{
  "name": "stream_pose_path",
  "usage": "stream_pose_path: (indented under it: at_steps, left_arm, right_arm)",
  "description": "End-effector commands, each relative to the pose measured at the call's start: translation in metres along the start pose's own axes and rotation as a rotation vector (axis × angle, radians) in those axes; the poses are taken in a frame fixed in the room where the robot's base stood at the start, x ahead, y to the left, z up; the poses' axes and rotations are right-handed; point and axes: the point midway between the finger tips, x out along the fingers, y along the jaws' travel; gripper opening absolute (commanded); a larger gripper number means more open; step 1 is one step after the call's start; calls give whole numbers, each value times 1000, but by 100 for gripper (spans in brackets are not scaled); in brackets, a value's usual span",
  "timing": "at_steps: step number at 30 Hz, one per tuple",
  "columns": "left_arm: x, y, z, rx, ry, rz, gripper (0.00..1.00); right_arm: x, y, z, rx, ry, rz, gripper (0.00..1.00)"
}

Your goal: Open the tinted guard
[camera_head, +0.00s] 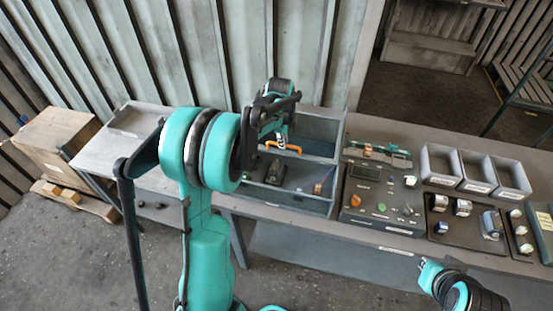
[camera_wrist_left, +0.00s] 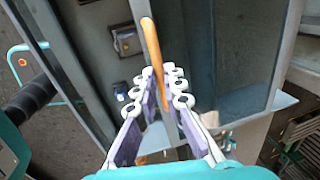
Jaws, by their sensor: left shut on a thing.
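The grey housing (camera_head: 300,204) is an open-fronted box on the bench, with small dark parts inside. A dark blue-grey panel (camera_head: 317,134) at its upper back looks like the tinted guard; a dark panel (camera_wrist_left: 235,55) also shows in the left wrist view. How far the guard stands open is hard to tell. My left gripper (camera_head: 272,133) is shut on an orange handle (camera_head: 284,147). In the left wrist view the handle (camera_wrist_left: 151,45) passes between the fingers (camera_wrist_left: 160,90). Part of my right arm shows at the lower right; its fingers are not clear.
Right of the housing are a dark panel with knobs (camera_head: 360,207), several grey bins (camera_head: 439,163) and a tray of metal parts (camera_head: 464,240). A side table (camera_head: 92,155) and wooden crate (camera_head: 52,140) stand at left. A corrugated wall is close behind.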

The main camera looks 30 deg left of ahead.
Motion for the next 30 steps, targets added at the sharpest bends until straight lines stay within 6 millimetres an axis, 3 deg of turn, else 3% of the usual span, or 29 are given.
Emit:
stream_pose_path:
  at_steps: [6,12,27,28,30]
  left_arm:
    - [10,-52,0,1,-1,0,0]
    - [16,-79,0,1,-1,0,0]
    - [18,-88,0,1,-1,1,0]
    - [18,-88,0,1,-1,1,14]
    - [18,-87,0,0,-1,1,31]
  right_arm:
    - [-1,0,-1,0,0,0,0]
    - [-2,0,-1,0,0,0,0]
    - [-2,0,-2,0,0,0,0]
    - [-2,0,-2,0,0,0,0]
    - [-2,0,-2,0,0,0,0]
